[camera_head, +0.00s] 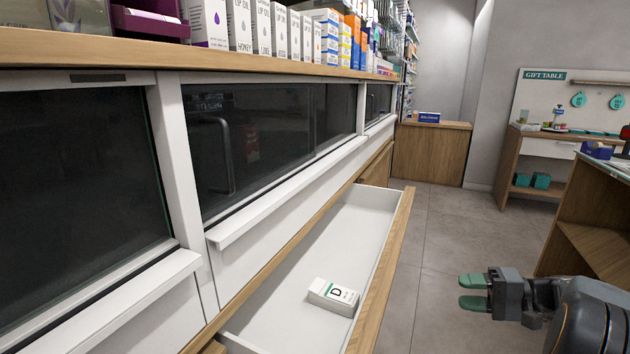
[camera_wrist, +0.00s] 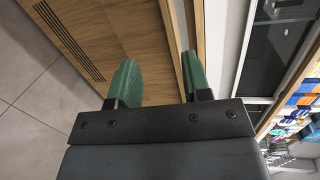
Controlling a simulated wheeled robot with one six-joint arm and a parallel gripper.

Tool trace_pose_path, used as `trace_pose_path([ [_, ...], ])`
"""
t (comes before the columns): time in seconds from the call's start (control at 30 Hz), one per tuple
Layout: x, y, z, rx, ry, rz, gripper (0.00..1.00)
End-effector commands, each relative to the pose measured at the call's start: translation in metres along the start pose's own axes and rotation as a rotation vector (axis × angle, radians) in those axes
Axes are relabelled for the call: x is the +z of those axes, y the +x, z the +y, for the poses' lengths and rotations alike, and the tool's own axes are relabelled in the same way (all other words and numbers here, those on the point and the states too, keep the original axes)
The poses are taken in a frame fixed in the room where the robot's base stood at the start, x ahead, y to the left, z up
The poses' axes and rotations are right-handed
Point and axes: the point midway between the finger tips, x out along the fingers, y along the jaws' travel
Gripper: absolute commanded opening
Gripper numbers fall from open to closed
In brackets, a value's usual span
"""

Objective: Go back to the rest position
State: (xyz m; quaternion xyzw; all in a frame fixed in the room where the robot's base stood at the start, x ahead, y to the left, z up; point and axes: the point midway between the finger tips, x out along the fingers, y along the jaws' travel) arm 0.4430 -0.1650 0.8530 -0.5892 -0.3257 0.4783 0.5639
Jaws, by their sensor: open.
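My gripper (camera_head: 473,292) is at the lower right in the head view, over the floor to the right of the open drawer. Its two green fingers are apart with nothing between them. In the wrist view my gripper (camera_wrist: 157,80) also shows open and empty, in front of a wooden drawer face (camera_wrist: 120,30). A small white box (camera_head: 333,297) with a letter D and a green stripe lies in the open white drawer (camera_head: 340,225), near its front end. My gripper is apart from the box and the drawer.
The drawer's wooden front (camera_head: 386,265) juts into the aisle on the left. A wooden counter (camera_head: 590,220) stands at the right, near my arm. The tiled floor (camera_head: 440,215) between them is clear. Several boxes line the countertop (camera_head: 210,62). A gift table (camera_head: 535,140) stands at the back right.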

Motion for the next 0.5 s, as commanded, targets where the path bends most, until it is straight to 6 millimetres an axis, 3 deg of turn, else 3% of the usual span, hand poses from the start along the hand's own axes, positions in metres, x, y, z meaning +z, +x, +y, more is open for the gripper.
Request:
trace_pose_path([
  [0.03,0.007,0.009,-0.016,0.044,0.007,-0.018,0.44],
  [0.27,0.05,0.055,-0.054,0.318,0.049,-0.087,0.44],
  [0.37,0.078,0.073,-0.075,0.486,0.043,-0.109,0.44],
  [0.5,0.131,0.089,-0.11,0.788,-0.039,-0.113,0.44],
])
